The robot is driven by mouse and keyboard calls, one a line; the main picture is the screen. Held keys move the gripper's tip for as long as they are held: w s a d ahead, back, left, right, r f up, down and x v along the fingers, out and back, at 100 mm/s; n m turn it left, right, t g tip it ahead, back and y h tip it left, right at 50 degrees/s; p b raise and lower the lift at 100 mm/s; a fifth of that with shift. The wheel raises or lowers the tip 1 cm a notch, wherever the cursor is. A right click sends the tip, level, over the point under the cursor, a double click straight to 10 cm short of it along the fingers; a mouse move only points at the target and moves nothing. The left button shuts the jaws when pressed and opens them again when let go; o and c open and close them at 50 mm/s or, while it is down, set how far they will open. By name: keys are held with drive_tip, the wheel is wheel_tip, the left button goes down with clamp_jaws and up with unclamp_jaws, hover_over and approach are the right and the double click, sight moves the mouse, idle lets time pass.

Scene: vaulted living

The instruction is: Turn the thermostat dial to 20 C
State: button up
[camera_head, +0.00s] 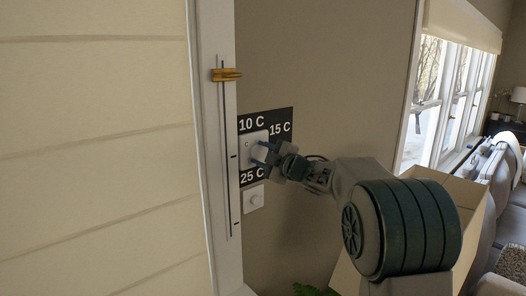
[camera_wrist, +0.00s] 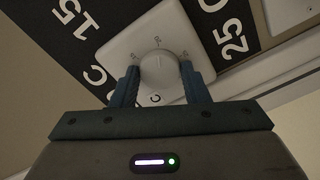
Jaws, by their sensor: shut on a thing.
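The thermostat is a white square plate (camera_wrist: 125,45) with a round white dial (camera_wrist: 158,70), set on a black panel (camera_head: 246,127) on the wall. In the head view the panel's labels 10 C, 15 C and 25 C show; another label is hidden behind my gripper. My gripper (camera_head: 265,153) is at the dial from the right. In the wrist view its two blue fingers (camera_wrist: 159,83) are shut on the dial, one on each side. Small marks show on the plate around the dial. I cannot tell which label the dial points to.
A white frame with a slim vertical rod and a brass slider (camera_head: 226,75) stands close on the left. A window (camera_head: 440,85) and a sofa (camera_head: 508,200) are on the right.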

idle(0.3)
drive_tip(key=o, duration=1)
drive_tip(key=shift+c, duration=0.2)
drive_tip(key=b+v, duration=0.3)
drive_tip(key=v, duration=1)
drive_tip(key=shift+s+d+b, duration=0.25)
drive_tip(key=shift+s+b, duration=0.05)
drive_tip(key=shift+m, duration=0.3)
